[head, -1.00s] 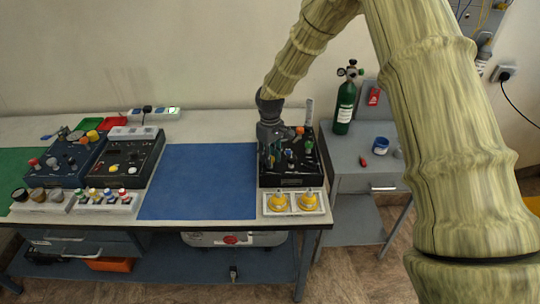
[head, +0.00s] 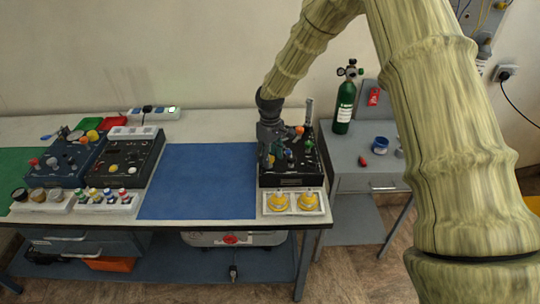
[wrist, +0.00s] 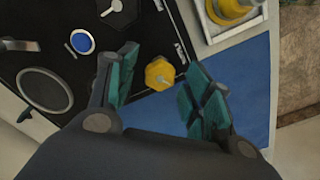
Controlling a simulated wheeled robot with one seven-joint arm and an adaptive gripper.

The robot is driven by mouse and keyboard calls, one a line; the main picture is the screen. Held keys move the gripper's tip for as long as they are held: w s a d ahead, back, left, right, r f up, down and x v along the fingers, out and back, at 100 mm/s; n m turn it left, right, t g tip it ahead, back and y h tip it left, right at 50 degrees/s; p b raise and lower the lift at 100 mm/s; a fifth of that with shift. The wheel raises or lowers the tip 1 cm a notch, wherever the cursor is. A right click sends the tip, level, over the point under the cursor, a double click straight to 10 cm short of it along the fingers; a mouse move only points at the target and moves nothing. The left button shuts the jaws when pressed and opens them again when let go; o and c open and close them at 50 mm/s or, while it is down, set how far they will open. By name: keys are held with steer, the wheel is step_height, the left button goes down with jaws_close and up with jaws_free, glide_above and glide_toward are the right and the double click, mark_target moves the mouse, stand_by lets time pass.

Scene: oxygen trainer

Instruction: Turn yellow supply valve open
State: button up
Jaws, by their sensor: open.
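The yellow supply valve (wrist: 160,73) is a small faceted yellow knob near the edge of the black trainer panel. It shows between the two teal-padded fingers of my gripper (wrist: 163,82) in the wrist view. The fingers are apart, with visible gaps on both sides of the knob; I cannot tell their height above it. In the head view my gripper (head: 267,158) is at the left part of the black panel (head: 290,182) and hides the yellow knob there.
The panel carries other knobs, including a blue-capped one (wrist: 82,41) and a large round dial (wrist: 45,90). A white tray (head: 294,211) with yellow-based fittings sits in front. A blue mat (head: 200,182) lies left. A green cylinder (head: 344,105) stands right.

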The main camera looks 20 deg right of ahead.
mark_target(270, 157)
steer(key=shift+r, duration=0.1)
step_height(270, 157, up, 12)
stand_by(0.6)
stand_by(0.4)
